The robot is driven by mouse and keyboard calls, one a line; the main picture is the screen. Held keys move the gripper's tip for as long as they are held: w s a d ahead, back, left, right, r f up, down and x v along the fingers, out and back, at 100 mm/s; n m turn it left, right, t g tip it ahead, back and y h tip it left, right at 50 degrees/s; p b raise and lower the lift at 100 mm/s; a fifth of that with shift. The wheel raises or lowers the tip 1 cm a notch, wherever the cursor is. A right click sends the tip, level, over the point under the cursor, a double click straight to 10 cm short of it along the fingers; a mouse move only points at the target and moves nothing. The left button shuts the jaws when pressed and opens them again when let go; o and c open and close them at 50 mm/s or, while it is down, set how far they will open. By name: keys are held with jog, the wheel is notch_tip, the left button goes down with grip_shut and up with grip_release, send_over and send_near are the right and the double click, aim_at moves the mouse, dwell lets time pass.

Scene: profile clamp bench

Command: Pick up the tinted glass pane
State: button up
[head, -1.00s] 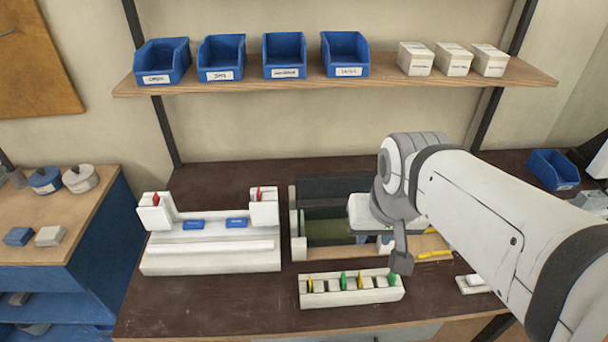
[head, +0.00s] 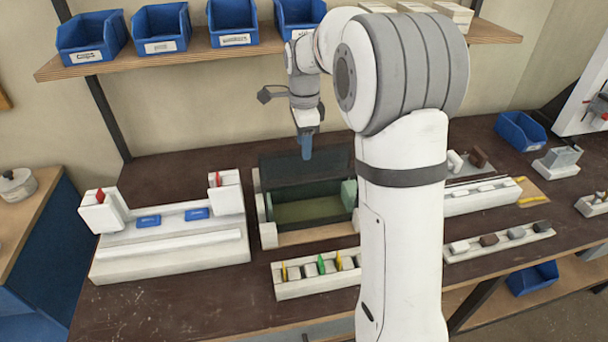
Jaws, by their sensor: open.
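A dark box-like fixture (head: 263,206) with pale side blocks stands at the middle of the bench. A flat olive-green tinted surface (head: 308,211), which looks like the glass pane, lies low inside it. A darker upright panel (head: 290,168) stands at the fixture's back; I cannot tell for certain which of the two is the pane. My gripper (head: 306,155) is open and points down, its blue fingers just above or in front of the dark panel. I see nothing held. My arm hides the fixture's right side.
A white clamp bed (head: 170,262) with red-tipped end posts stands left. A slotted white rack (head: 310,288) with coloured pieces stands in front, partly behind my arm. More white racks (head: 497,243) lie right. A shelf (head: 190,55) with blue bins runs above.

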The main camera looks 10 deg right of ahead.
aim_at(305, 163)
jog(key=f, duration=0.3)
jog(key=f+p, duration=0.1)
jog(key=f, duration=0.3)
jog(key=shift+w+d+f, duration=0.15)
jog(key=shift+d, duration=0.05)
grip_shut()
